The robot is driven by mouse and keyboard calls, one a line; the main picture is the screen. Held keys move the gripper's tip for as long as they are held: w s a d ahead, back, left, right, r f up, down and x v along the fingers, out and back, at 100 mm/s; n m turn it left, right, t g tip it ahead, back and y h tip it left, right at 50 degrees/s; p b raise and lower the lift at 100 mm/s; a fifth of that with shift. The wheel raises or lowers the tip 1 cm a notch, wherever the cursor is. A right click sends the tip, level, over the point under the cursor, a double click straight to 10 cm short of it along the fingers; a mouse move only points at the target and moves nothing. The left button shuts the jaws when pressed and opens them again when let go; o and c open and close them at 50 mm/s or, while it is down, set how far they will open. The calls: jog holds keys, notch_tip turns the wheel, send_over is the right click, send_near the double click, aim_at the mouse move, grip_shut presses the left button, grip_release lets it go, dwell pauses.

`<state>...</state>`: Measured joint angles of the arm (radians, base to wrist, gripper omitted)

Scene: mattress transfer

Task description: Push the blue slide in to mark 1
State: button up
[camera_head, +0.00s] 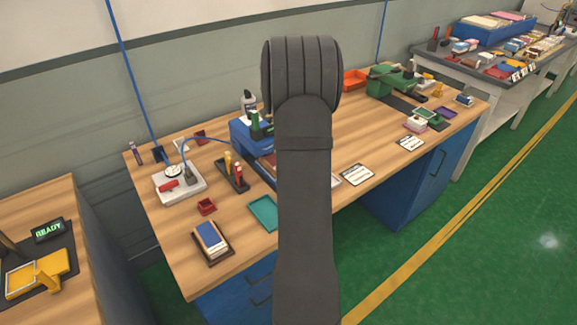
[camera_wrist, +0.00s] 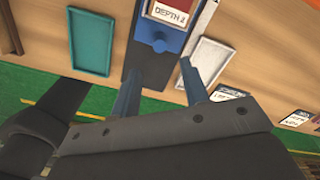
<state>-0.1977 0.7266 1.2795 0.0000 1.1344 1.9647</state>
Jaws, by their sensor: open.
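In the wrist view, a blue part (camera_wrist: 176,44) with a dark round knob (camera_wrist: 160,42) lies along a dark base at the table's front edge. A plate above the knob reads "DEPTH" with a digit that I cannot read surely. My gripper (camera_wrist: 163,86) is open and empty, its two fingers apart just on the near side of the blue part. I cannot tell whether a finger touches it. In the head view, the blue fixture (camera_head: 241,137) shows left of my arm; the arm hides the rest of it and my gripper. The slide's mark is not readable.
A teal tray (camera_head: 264,213) lies left of the fixture, and a white tray (camera_wrist: 205,66) lies close on its right. Label cards (camera_head: 357,174) lie farther right. A tool holder (camera_head: 232,174) and a grey box with a gauge (camera_head: 180,183) stand on the left.

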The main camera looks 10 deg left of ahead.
notch_tip(320, 180, up, 8)
dwell(0.5)
notch_tip(320, 180, down, 17)
jog(key=shift+f, duration=0.2)
dwell(0.4)
